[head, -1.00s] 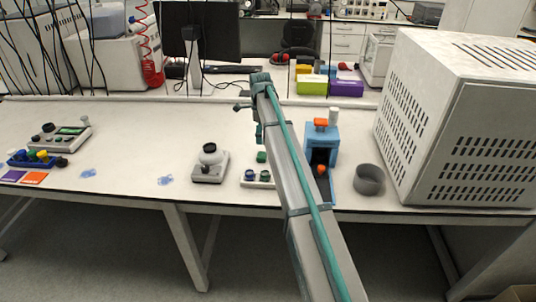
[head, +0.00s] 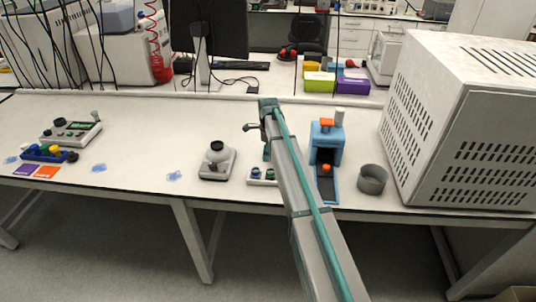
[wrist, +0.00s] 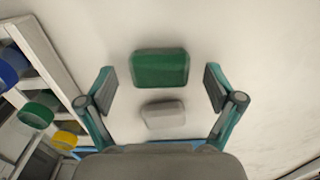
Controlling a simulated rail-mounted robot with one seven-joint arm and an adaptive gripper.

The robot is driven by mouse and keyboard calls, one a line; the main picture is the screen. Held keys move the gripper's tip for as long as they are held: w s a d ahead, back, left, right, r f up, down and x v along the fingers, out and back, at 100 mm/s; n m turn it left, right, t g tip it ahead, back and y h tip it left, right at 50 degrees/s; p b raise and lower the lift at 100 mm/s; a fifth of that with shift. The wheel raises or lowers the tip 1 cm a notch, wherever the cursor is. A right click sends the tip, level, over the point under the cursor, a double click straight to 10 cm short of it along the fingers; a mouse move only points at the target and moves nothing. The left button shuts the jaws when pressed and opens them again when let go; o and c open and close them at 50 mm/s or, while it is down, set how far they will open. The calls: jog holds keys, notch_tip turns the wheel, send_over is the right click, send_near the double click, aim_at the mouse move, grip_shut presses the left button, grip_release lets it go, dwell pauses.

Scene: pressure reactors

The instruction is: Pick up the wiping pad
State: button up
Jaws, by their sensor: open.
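A green rounded block (wrist: 160,69), which looks like the wiping pad, lies on the pale surface in the wrist view. A smaller whitish block (wrist: 163,114) lies just below it in the picture; I cannot tell whether it is part of the same thing. My gripper (wrist: 160,86) is open, with one finger left and one right of the green block, both apart from it. How high the fingers are above the surface is hard to tell. In the head view my arm hides the area of the block.
A white tray (head: 257,175) with coloured caps stands left of my arm. A blue press (head: 327,150) and a grey cup (head: 372,179) stand to the right, before a large white vented box (head: 455,120). A small white device (head: 217,162) stands to the left.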

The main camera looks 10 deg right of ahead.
jog(key=c, duration=0.9)
jog(key=shift+c, duration=0.2)
jog(key=shift+r, duration=0.1)
jog(key=shift+r+b, duration=0.7)
jog(key=shift+r, duration=0.05)
jog(key=s+d+r+b, duration=0.2)
jog(key=s+r+b, duration=0.3)
jog(key=s+r, duration=0.6)
jog(key=s, duration=0.3)
jog(key=shift+d+r, duration=0.2)
jog(key=shift+d, duration=0.15)
jog(key=shift+w, duration=0.1)
